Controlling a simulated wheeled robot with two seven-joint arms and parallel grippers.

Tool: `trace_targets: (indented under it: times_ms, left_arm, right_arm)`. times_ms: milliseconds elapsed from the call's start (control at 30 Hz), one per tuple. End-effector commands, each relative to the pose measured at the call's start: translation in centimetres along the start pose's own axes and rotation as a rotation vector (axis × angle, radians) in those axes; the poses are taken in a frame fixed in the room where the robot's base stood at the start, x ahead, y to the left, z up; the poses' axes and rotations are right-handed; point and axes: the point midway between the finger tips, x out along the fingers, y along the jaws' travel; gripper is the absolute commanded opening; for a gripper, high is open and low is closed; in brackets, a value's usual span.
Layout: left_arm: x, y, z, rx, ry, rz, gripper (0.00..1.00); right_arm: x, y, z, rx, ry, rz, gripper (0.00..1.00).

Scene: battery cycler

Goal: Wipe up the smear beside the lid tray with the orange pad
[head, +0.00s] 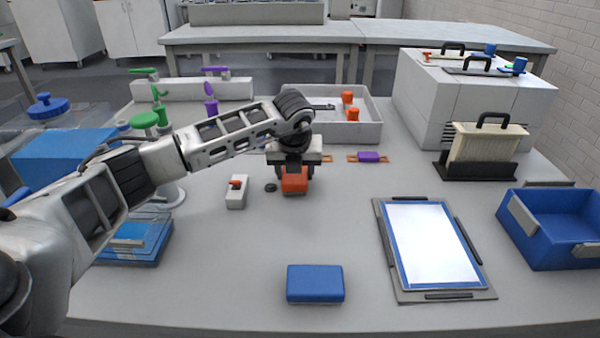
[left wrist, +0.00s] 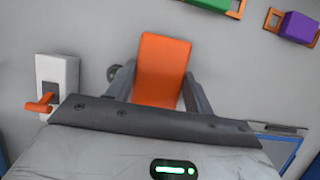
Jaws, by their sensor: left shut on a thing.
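The orange pad (head: 295,184) is held between the fingers of my left gripper (head: 294,175), low over the grey bench top. I cannot tell whether it touches the bench. In the left wrist view the pad (left wrist: 163,65) sticks out ahead of the two fingers. A small dark round spot (head: 270,188) lies just left of the pad; whether it is the smear is unclear. No other smear is distinct. A grey tray (head: 371,139) with orange pieces stands at the back; I cannot tell whether it is the lid tray. My right gripper is out of view.
A white box with an orange switch (head: 236,193) stands left of the pad. A purple piece (head: 369,157) lies behind right. A blue block (head: 315,284) lies at the front, a bright framed panel (head: 433,245) and blue bin (head: 550,240) at right. The bench between is clear.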

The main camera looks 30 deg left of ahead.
Motion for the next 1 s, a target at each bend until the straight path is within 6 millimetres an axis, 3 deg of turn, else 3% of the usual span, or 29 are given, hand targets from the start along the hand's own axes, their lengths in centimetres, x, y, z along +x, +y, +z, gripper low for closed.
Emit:
trace_targets:
  times_ms: [33,600,1000]
  left_arm:
    - [-2.0,-0.1,1.0,-0.001,-0.009,-0.007,0.31]
    - [-6.5,-0.1,2.8,-0.001,-0.006,-0.005,0.31]
    - [-7.2,-0.1,3.0,-0.001,-0.006,-0.005,0.31]
  right_arm:
    - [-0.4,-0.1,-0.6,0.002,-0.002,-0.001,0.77]
    - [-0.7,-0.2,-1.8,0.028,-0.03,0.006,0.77]
    - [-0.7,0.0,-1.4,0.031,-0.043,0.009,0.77]
